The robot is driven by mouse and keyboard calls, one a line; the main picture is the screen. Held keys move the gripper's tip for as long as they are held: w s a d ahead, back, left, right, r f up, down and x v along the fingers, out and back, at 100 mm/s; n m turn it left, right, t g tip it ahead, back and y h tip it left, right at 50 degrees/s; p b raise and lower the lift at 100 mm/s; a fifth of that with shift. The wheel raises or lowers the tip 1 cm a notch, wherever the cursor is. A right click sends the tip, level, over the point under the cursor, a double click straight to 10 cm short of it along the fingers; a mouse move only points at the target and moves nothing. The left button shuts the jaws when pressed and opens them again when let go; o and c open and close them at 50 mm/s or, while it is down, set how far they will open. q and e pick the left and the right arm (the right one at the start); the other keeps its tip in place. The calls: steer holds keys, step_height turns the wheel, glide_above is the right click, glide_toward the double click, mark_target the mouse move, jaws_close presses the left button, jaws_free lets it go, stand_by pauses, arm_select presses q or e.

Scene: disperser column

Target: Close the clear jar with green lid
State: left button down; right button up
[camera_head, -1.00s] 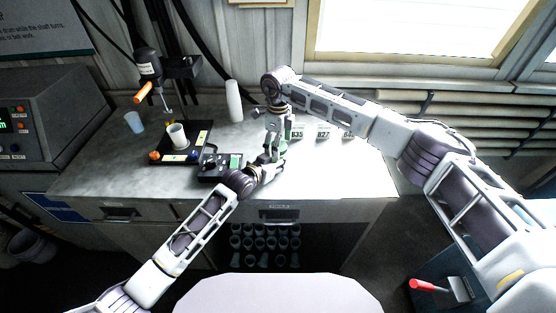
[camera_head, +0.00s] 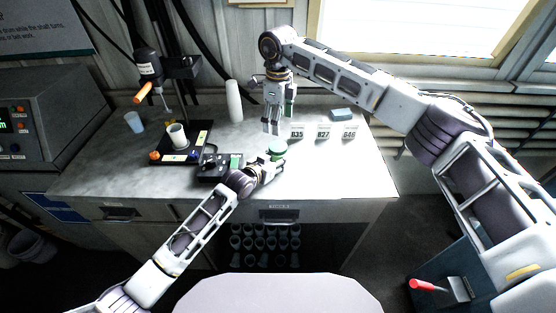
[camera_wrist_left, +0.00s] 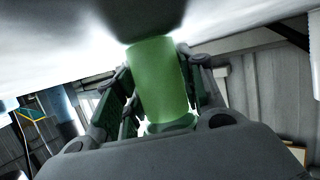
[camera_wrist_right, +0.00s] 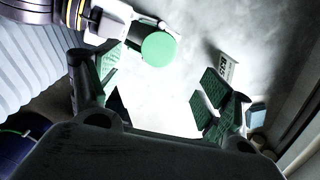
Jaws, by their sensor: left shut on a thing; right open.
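The jar (camera_wrist_left: 158,85) fills the middle of the left wrist view between my left gripper's fingers and looks green there. Its green lid (camera_head: 277,146) sits on top in the head view; the lid also shows as a round disc in the right wrist view (camera_wrist_right: 158,48). I cannot tell how tightly it is seated. My left gripper (camera_head: 275,157) is shut on the jar from the front, just above the bench. My right gripper (camera_head: 271,130) is open and empty, pointing down above and behind the jar, apart from the lid. Its spread fingers show in the right wrist view.
A stirrer stand (camera_head: 147,66) with a white cup (camera_head: 178,136) is at left. A black control box (camera_head: 212,168) sits close to the left gripper.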

steer(key=shift+r, duration=0.95)
arm_select(q)
steer(key=c, duration=0.8)
jaws_free()
steer(key=shift+s+a, duration=0.1)
steer(key=shift+v, duration=5.9)
arm_select(e)
steer(key=shift+s, duration=0.1)
